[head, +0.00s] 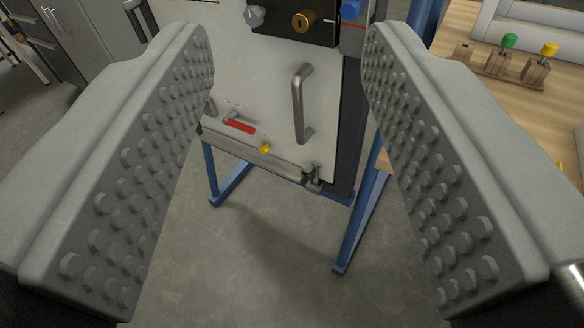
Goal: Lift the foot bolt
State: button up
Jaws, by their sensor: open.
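A small metal fitting (313,178), which looks like the foot bolt, sits at the lower right corner of a white door panel (258,80). It is small in the picture, and I cannot tell its exact position or state. My gripper (287,45) is open, with its two grey studded jaws wide apart on either side of the view. Nothing is between the jaws. The fitting appears between them in the picture, apart from both, lower down and beyond.
The door has a grey bar handle (299,104), a red lever (240,126) and a yellow knob (265,148). A black panel (285,20) with knobs is above. Blue frame legs (358,220) stand below. A wooden bench (480,70) is at right. The floor is clear.

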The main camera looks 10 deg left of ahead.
jog(key=w+a+f+m+h, duration=0.1)
jog(key=w+a+f+m, duration=0.2)
jog(key=w+f, duration=0.85)
jog(key=w+a+f+m+h, duration=0.1)
jog(key=w+a+f+m, duration=0.2)
jog(key=w+f, duration=0.8)
jog(key=m+g+h, duration=0.2)
jog(key=h, duration=0.6)
send_near(309, 178)
jog(key=x, duration=1)
jog(key=shift+w+d+f, duration=0.1)
jog(key=shift+w+d, duration=0.1)
jog(key=shift+w, duration=0.15)
grip_shut()
